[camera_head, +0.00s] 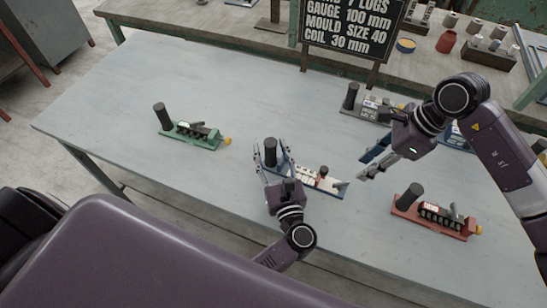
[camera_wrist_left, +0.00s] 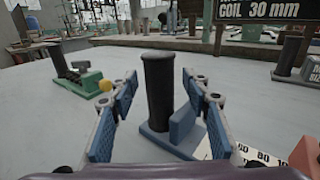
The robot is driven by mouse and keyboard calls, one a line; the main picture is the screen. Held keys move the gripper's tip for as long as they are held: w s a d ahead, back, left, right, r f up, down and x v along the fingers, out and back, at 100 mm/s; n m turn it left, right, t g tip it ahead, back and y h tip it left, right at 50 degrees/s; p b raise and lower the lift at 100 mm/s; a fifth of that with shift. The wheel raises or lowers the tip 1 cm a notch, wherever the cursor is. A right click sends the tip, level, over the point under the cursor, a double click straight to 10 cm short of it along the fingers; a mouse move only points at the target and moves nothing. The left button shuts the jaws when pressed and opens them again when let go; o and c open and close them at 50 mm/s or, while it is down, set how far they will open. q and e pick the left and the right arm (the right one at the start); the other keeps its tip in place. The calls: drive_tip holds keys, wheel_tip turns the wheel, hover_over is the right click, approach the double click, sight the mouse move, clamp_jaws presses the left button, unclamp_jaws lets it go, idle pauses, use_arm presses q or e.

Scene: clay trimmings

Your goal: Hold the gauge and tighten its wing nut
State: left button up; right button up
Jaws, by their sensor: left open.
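A blue gauge (camera_head: 305,179) lies on the table with a black upright handle (camera_head: 270,152) at its left end. It carries a white number scale and a small red block (camera_head: 323,171). A pale piece (camera_head: 341,188) is at its right end; I cannot tell whether it is the wing nut. My left gripper (camera_head: 270,146) is open, with its fingers either side of the black handle. The left wrist view shows the handle (camera_wrist_left: 159,90) upright between the blue finger pads, with gaps on both sides. My right gripper (camera_head: 367,163) is open and empty, above and right of the gauge.
A green gauge (camera_head: 195,136) with a yellow knob lies to the left. A red gauge (camera_head: 435,218) lies to the right, and a grey one (camera_head: 375,108) behind. A black sign (camera_head: 350,27) stands at the back.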

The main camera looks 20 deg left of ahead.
sight(343, 182)
use_arm(q)
drive_tip(key=shift+c, duration=0.2)
clamp_jaws()
use_arm(e)
drive_tip(key=shift+c, duration=0.6)
drive_tip(key=a+r+n+h, duration=0.1)
drive_tip(key=n, duration=0.1)
drive_tip(key=a+r+n+h, duration=0.1)
drive_tip(key=a+n+h, duration=0.1)
drive_tip(key=shift+s+a+r, duration=0.1)
drive_tip(key=shift+s+a, duration=0.1)
drive_tip(key=shift+a, duration=0.05)
drive_tip(key=shift+n+t+h, duration=0.3)
drive_tip(key=shift+n+h, duration=0.2)
drive_tip(key=shift+n, duration=0.3)
wheel_tip(343, 182, down, 11)
drive_tip(key=shift+a+f, duration=0.1)
drive_tip(key=shift+f, duration=0.1)
drive_tip(key=shift+c, duration=0.6)
clamp_jaws()
